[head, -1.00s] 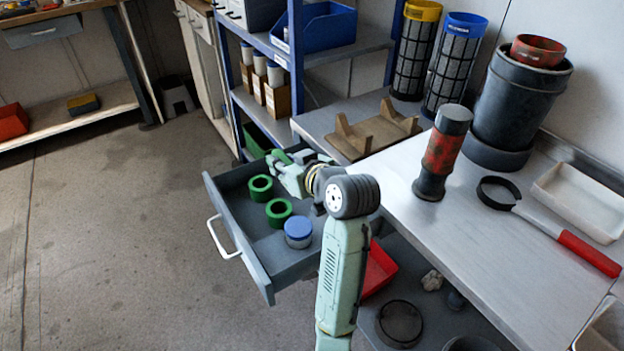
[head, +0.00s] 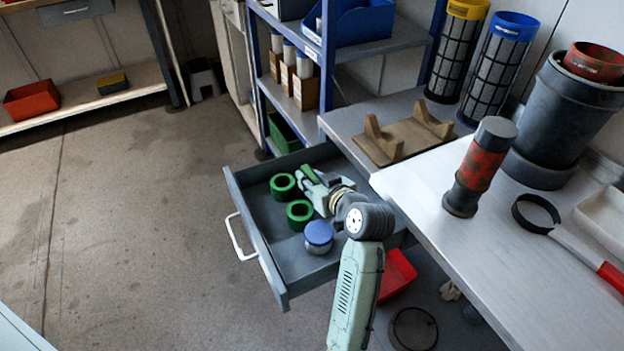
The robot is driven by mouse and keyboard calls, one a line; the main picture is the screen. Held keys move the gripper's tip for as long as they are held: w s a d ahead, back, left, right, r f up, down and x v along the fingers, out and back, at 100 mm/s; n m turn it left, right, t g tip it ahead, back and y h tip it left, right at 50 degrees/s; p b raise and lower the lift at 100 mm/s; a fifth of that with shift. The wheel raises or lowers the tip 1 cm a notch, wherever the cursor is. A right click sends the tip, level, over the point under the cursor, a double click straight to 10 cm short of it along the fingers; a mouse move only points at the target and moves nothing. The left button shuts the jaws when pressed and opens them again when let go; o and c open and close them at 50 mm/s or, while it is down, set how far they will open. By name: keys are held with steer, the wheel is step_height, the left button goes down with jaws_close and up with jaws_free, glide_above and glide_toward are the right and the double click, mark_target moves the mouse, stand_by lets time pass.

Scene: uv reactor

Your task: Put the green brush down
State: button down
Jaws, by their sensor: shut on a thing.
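My gripper (head: 310,179) is over the back part of the open grey drawer (head: 257,225), low and pointing toward its far end. It is shut on a small green thing (head: 306,172), which looks like the green brush. The arm and gripper hide most of the brush, and I cannot tell whether it touches the drawer floor.
Two green rings (head: 283,187) (head: 299,214) and a blue-lidded jar (head: 318,236) lie in the drawer, just left of and in front of my gripper. The steel bench (head: 420,185) is to the right, with a red and black cylinder (head: 480,167) on it.

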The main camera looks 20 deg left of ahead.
steer(key=shift+f, duration=0.15)
steer(key=shift+f, duration=0.1)
steer(key=shift+f, duration=0.15)
steer(key=c, duration=1.6)
jaws_free()
steer(key=shift+o, duration=0.2)
steer(key=shift+r, duration=0.35)
steer(key=b+v, duration=0.1)
steer(key=v, duration=0.6)
steer(key=shift+s+d, duration=0.15)
